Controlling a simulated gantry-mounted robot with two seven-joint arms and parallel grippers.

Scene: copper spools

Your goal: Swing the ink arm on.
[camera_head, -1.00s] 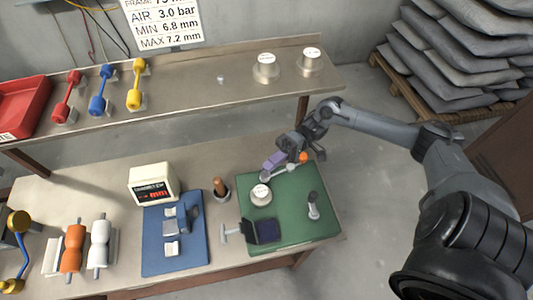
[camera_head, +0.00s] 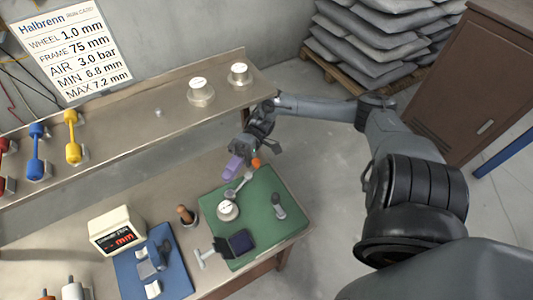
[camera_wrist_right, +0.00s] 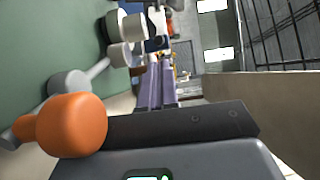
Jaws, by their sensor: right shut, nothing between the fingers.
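The ink arm is a grey bar (camera_head: 240,184) with an orange knob (camera_head: 256,162) at its far end, over the back of the green mat (camera_head: 264,236). A pale round pot (camera_head: 228,211) stands beside its near end. My right gripper (camera_head: 235,167) has purple fingers, shut and empty, just left of the knob. In the right wrist view the orange knob (camera_wrist_right: 72,125) is large, beside the shut fingers (camera_wrist_right: 155,88) and not between them. I cannot tell whether the gripper body touches the knob. My left gripper is not in view.
A grey post (camera_head: 279,207) and a dark pad (camera_head: 240,242) are on the mat. A wooden-handled tool (camera_head: 186,214), a blue fixture (camera_head: 150,264) and a gauge display (camera_head: 117,231) stand to the left. A shelf (camera_head: 160,132) with two white-topped spools runs behind.

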